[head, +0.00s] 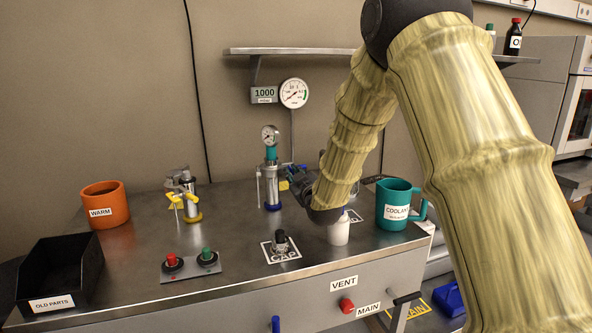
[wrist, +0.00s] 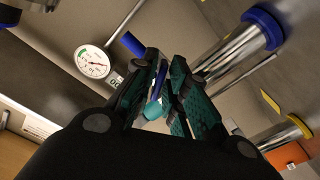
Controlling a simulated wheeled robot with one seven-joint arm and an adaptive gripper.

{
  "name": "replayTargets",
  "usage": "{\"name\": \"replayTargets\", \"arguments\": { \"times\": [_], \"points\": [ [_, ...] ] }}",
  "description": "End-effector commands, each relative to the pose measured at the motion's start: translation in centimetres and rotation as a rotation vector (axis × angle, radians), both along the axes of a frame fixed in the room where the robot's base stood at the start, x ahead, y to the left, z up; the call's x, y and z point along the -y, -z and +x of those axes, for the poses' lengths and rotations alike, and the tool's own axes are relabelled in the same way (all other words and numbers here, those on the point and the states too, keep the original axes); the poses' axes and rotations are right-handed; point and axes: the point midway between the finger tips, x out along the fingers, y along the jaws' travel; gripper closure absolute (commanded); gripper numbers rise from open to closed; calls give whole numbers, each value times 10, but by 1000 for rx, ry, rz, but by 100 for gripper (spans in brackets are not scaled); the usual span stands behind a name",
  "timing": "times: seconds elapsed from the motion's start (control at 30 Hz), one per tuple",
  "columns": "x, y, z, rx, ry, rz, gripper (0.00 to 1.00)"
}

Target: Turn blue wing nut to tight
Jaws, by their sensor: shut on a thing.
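The blue wing nut (wrist: 160,77) shows in the wrist view as a narrow blue piece between my fingers. My gripper (wrist: 167,92) is shut on it, and the fingers hide much of it. A short blue bar (wrist: 133,44) sticks out beyond the fingers; I cannot tell whether it is part of the nut. The steel cylinder with a blue base ring (head: 271,190) stands upright on the bench, with a teal top and small gauge. It also shows tilted in the wrist view (wrist: 224,50). In the head view my gripper (head: 299,186) is just right of it, and the nut is hidden.
A yellow-ringed cylinder (head: 188,200) stands to the left, by an orange WARM pot (head: 105,205). A teal COOLANT jug (head: 394,204) and a white bottle (head: 339,231) are near my arm.

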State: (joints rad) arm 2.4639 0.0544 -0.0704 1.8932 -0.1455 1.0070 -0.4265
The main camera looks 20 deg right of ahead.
Motion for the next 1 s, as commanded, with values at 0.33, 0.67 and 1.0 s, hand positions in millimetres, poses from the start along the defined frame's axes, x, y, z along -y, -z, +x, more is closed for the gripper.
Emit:
{"name": "replayTargets", "arguments": {
  "times": [0.33, 0.67, 1.0],
  "points": [
    [0, -1, 0, -9, 1, 267, 100],
    [-1, 0, 0, -13, 1, 390, 100],
    [-1, 1, 0, -14, 1, 414, 100]
  ]
}}
